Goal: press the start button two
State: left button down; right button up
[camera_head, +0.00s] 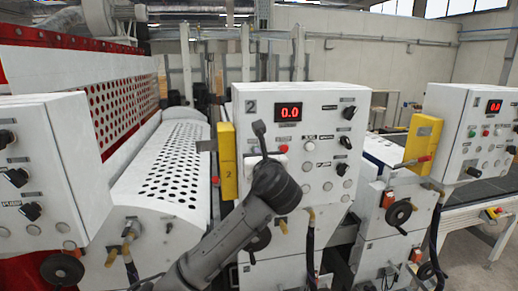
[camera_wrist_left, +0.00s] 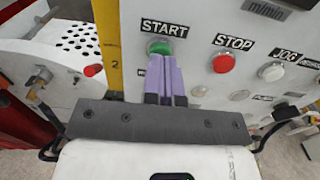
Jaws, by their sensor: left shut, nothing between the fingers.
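The control box of unit two (camera_head: 300,180) is white, with a "2" plate and a red "0.0" display (camera_head: 288,112). In the left wrist view, the green start button (camera_wrist_left: 159,46) sits under the START label (camera_wrist_left: 164,28). My left gripper (camera_wrist_left: 165,58) is shut and empty. Its purple fingertips are just below the green button in that picture and overlap its lower edge; I cannot tell whether they touch it. My right gripper is not in view.
The red stop button (camera_wrist_left: 223,62) is right of the start button, with a white jog button (camera_wrist_left: 271,71) beyond it. A yellow box (camera_head: 227,160) is fixed left of the panel. Similar control boxes stand at left (camera_head: 45,170) and right (camera_head: 475,135).

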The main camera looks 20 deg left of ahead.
pick_arm(q)
jog(key=shift+w+a, duration=0.2)
jog(key=shift+w, duration=0.05)
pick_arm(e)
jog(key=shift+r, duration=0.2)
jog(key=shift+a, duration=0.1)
